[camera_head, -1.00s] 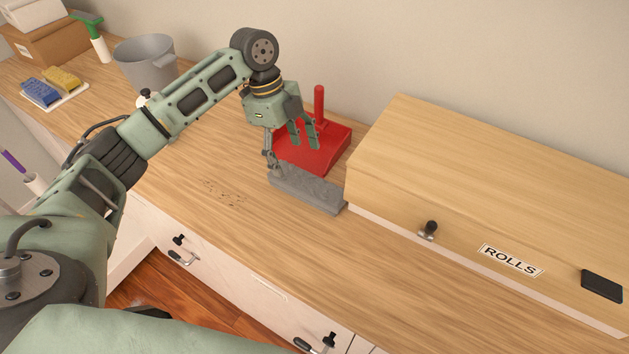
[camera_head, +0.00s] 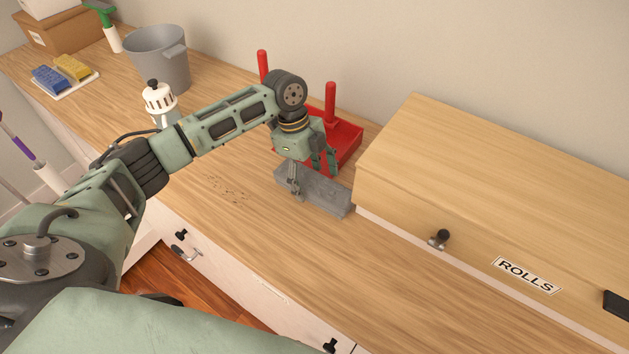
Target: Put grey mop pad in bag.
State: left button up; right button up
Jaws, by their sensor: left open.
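The grey mop pad (camera_head: 322,194) lies on the wooden counter, in front of the red dustpan and close to the left end of the wooden box. My left gripper (camera_head: 313,183) is open and hangs over the pad, with its fingers pointing down. One finger shows in front of the pad's near side and the other toward the dustpan. I cannot tell whether they touch the pad. No bag can be made out in this view. My right gripper is not in view.
A red dustpan (camera_head: 348,139) stands behind the pad. The wooden box marked ROLLS (camera_head: 440,205) fills the right. A grey bucket (camera_head: 158,62), a white-capped bottle (camera_head: 159,99) and sponges on a tray (camera_head: 64,90) stand left. Dark crumbs (camera_head: 229,189) lie on the open counter.

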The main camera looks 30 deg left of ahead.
pick_arm(q)
jog(key=shift+d+f, duration=0.1)
jog(key=shift+f, duration=0.35)
jog(key=c, duration=1.2)
jog(key=shift+r, duration=0.1)
